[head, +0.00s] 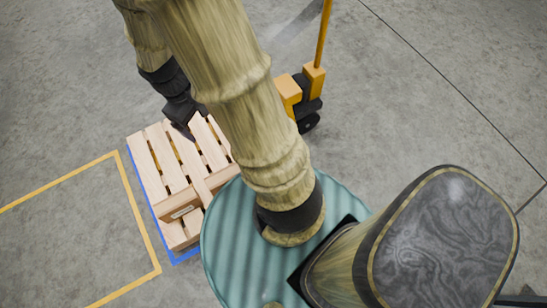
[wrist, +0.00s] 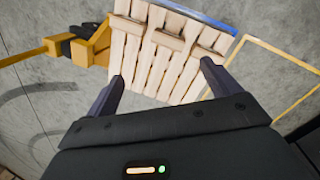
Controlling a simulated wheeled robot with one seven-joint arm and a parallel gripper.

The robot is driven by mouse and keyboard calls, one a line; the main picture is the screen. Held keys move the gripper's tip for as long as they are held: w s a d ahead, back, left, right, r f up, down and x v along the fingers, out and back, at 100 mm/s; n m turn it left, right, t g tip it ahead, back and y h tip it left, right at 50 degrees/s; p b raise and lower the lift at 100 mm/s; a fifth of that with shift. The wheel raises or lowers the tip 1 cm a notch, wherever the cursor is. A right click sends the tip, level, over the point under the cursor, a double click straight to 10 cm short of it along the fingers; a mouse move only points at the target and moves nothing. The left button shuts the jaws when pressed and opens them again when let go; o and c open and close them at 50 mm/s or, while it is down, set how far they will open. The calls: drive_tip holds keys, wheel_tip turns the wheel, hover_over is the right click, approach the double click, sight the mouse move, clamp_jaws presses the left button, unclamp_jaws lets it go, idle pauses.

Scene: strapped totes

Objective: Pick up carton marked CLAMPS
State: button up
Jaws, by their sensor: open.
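I see no carton marked CLAMPS in either view. A pale wooden slatted pallet (head: 171,165) lies on the floor left of my arm in the head view. A small light label shows on its near side, too small to read. The pallet (wrist: 161,65) also shows in the wrist view, with bare slats between and beyond my fingers. My gripper (wrist: 162,76) is open, with its two dark fingers wide apart and nothing between them. In the head view my gripper (head: 187,128) is over the far part of the pallet, partly hidden by my arm.
A yellow pallet jack (head: 289,91) stands just beyond the pallet; it also shows at upper left in the wrist view (wrist: 84,49). Blue floor marking (head: 148,187) edges the pallet. A yellow line (head: 139,212) bounds empty concrete at left. My arm hides part of the floor.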

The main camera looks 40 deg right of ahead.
drive_tip(key=w+d+f+n+g+h+b, duration=0.1)
drive_tip(key=w+d+f+n+h+b, duration=0.1)
drive_tip(key=f+b, duration=0.9)
drive_tip(key=w+d+f+n+h+b, duration=0.3)
drive_tip(key=f+b, duration=0.9)
drive_tip(key=f, duration=1.3)
drive_tip(key=w+d+f+n+g+h+b, duration=0.1)
drive_tip(key=w+d+f+n+h+b, duration=0.2)
drive_tip(key=f+b, duration=0.9)
drive_tip(key=shift+d+f+n+g+h, duration=0.1)
drive_tip(key=shift+f+n+h, duration=0.5)
drive_tip(key=shift+f, duration=0.55)
drive_tip(key=shift+d+f+n+g+h, duration=0.1)
drive_tip(key=shift+f+n+h, duration=0.5)
drive_tip(key=shift+f, duration=0.6)
drive_tip(key=shift+d+f+n+g+h, duration=0.1)
drive_tip(key=shift+f+n+h, duration=0.45)
drive_tip(key=shift+f, duration=0.6)
drive_tip(key=shift+r, duration=0.1)
drive_tip(key=b+x, duration=0.5)
drive_tip(key=x, duration=0.6)
drive_tip(key=shift+d, duration=0.25)
